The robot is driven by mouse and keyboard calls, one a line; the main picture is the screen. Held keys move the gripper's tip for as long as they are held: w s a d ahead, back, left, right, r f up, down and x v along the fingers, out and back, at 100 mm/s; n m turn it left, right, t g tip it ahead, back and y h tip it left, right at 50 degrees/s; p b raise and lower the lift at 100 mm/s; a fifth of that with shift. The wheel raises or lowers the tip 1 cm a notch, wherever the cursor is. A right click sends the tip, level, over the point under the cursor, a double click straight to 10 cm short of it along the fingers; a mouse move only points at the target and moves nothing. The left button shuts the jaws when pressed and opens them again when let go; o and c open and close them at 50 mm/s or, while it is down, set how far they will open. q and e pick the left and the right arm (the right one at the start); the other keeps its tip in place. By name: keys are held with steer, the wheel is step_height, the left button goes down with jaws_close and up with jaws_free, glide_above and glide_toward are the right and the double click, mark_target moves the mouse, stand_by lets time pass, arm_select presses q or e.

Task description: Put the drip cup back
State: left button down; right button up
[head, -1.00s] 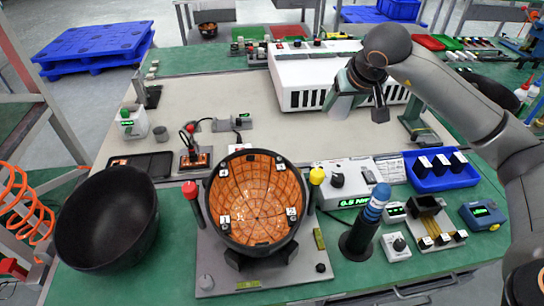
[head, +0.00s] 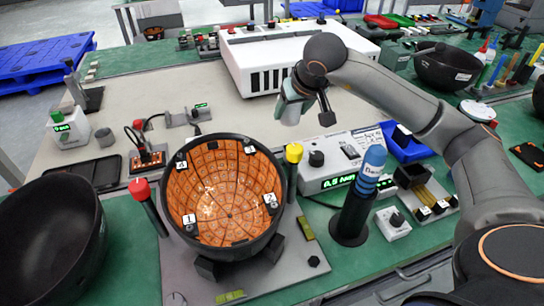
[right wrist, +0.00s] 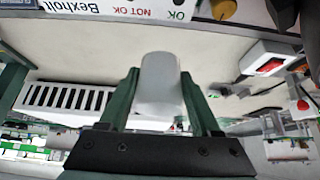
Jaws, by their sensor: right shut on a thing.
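My right gripper (head: 306,112) is raised over the beige mat, in front of the white slotted box. It is shut on a pale grey cylinder, which I take to be the drip cup (right wrist: 161,85); it sits between the green fingers in the right wrist view. In the head view the fingers and the cup partly overlap, so its opening cannot be made out. A white dispenser (head: 68,128) with a green display stands at the left of the mat. My left gripper is out of view.
A large bowl with an orange tiled inside (head: 225,190) stands on a grey plate in front, between red- and yellow-topped posts. A black bowl (head: 45,240) is at the left. A blue-handled tool (head: 371,165) stands upright right of centre. The mat's middle is clear.

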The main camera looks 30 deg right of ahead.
step_height(320, 180, down, 8)
steer(key=shift+f+b, duration=0.1)
steer(key=shift+b, duration=0.4)
steer(key=o, duration=1.3)
steer(key=shift+f, duration=0.1)
steer(key=shift+o, duration=0.2)
